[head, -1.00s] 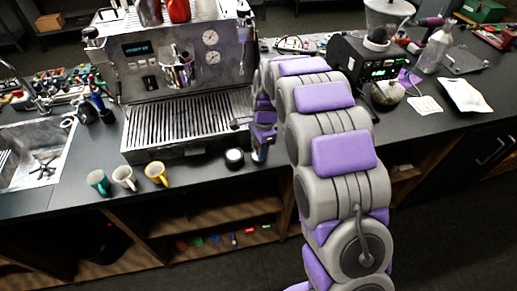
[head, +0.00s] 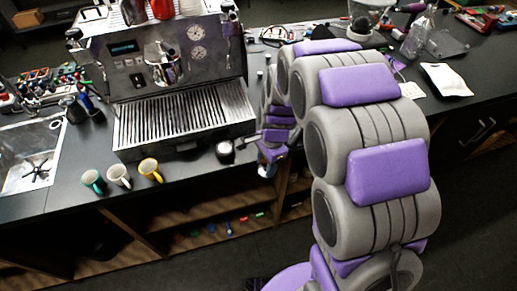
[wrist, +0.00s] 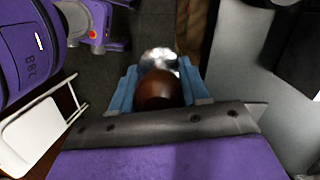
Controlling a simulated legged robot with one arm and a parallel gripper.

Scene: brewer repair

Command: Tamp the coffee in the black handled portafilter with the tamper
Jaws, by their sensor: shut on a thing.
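My gripper (wrist: 160,82) has its blue fingers closed around the brown rounded handle (wrist: 157,90) of the tamper. The tamper's shiny metal base (wrist: 158,60) shows beyond the handle in the wrist view. In the head view my gripper (head: 267,167) is at the counter's front edge, and the tamper is hardly visible there. A small round dark object with a pale top (head: 225,152), likely the black handled portafilter, rests on the counter left of my gripper and apart from it. Its handle and any coffee inside cannot be made out.
The espresso machine (head: 165,60) stands behind, with its drip grate (head: 185,118) in front. A white tray (head: 446,80) lies right.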

